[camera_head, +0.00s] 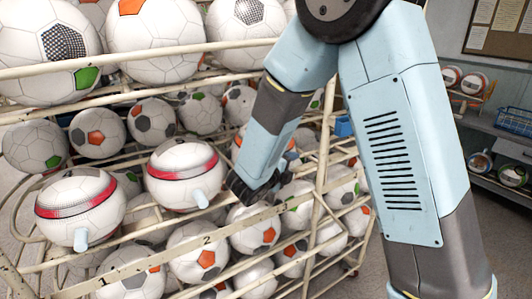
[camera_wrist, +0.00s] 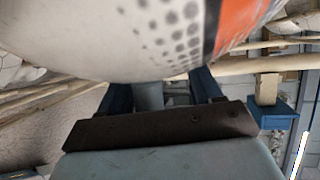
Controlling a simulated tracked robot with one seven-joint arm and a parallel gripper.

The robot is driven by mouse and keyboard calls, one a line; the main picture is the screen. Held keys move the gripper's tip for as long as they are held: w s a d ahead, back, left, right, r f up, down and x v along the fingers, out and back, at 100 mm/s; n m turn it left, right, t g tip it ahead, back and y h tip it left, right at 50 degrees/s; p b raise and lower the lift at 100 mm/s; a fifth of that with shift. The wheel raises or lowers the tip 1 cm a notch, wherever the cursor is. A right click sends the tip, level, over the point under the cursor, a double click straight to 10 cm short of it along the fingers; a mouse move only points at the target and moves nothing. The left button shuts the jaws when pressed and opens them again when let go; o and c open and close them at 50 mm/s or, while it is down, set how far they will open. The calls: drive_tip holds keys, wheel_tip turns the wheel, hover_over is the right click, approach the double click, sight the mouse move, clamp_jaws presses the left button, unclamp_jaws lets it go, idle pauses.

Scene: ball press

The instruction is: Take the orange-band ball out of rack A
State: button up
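In the wrist view a white ball with grey dots and an orange band (camera_wrist: 180,35) fills the top, very close. A pale stub (camera_wrist: 149,97) shows below it, between the two dark blue fingers of my gripper (camera_wrist: 162,92). The fingers stand apart, with a clear gap at the right of the stub; the ball hides their tips. In the head view my gripper (camera_head: 258,192) is at the rack's front. My forearm hides most of a ball showing orange at its edge (camera_head: 291,146), probably the same one. No rack letter is readable.
Two red-banded balls with pale stubs, one at left (camera_head: 80,208) and one nearer my arm (camera_head: 184,176), sit in the same row. The cream-railed rack (camera_head: 160,232) holds several patched balls above and below. Shelves with more balls (camera_head: 490,115) stand at right.

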clamp_jaws()
idle(0.3)
drive_tip(key=shift+a+r, duration=0.1)
